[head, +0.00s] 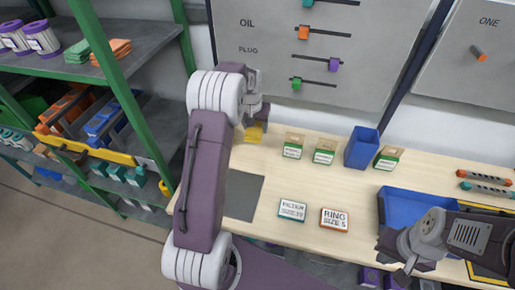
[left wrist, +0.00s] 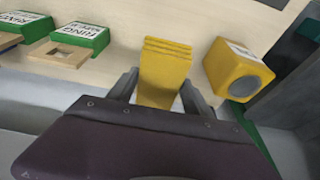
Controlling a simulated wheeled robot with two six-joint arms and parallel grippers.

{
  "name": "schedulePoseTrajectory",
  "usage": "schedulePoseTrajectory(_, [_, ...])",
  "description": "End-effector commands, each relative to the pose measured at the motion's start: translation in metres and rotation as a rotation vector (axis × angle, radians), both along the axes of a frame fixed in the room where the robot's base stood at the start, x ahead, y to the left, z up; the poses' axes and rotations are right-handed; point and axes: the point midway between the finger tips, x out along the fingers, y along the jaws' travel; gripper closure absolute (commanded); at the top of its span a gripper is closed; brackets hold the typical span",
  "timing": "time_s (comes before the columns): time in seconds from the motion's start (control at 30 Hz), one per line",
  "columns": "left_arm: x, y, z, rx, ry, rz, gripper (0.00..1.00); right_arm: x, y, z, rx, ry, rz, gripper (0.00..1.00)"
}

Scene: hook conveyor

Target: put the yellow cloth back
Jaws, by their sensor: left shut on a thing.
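The yellow cloth (left wrist: 165,65) is a folded stack of layers. It sits between the two fingers of my left gripper (left wrist: 160,92), which is shut on it. In the head view a yellow patch, which looks like the cloth (head: 254,132), shows just below my left gripper (head: 252,115), over the back left of the wooden table (head: 262,175). Folded green cloths (head: 78,52) and orange cloths (head: 120,46) lie on the upper shelf at the left. My right gripper (head: 402,268) is at the lower right by the blue tray; its finger gap is unclear.
A yellow box with a round grey end (left wrist: 238,70) stands close beside the cloth. Green-and-brown boxes (head: 293,147) and a blue bin (head: 362,147) stand along the table's back. A blue tray (head: 400,205) is at right. A green shelf post (head: 130,90) stands at left.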

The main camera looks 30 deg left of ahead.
Motion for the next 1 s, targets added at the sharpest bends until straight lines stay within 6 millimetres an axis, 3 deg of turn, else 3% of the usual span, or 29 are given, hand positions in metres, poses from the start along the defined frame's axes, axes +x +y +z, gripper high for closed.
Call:
schedulePoseTrajectory(0.1, [-0.002,-0.001,-0.03,-0.003,0.009,-0.001,0.8,0.0,0.0,0.002,0.0,0.0,0.0,1.0])
schedulePoseTrajectory(0.2, [-0.001,-0.001,-0.047,-0.001,0.005,-0.001,0.8,0.0,0.0,0.003,0.0,0.0,0.0,1.0])
schedulePoseTrajectory(0.43, [-0.001,-0.001,-0.058,0.0,0.003,-0.001,0.8,0.0,0.0,0.003,0.0,0.0,0.0,1.0])
schedulePoseTrajectory(0.63, [-0.001,-0.001,-0.089,-0.002,0.005,-0.002,0.8,0.0,0.0,0.006,0.0,0.0,0.0,1.0])
schedulePoseTrajectory(0.97, [-0.001,-0.001,-0.095,0.0,0.002,-0.001,0.8,0.0,0.0,0.003,0.0,0.0,0.0,1.0])
schedulePoseTrajectory(1.0, [-0.001,-0.001,-0.095,0.0,0.002,-0.001,0.36,0.0,0.0,0.004,0.0,0.0,0.0,1.0])
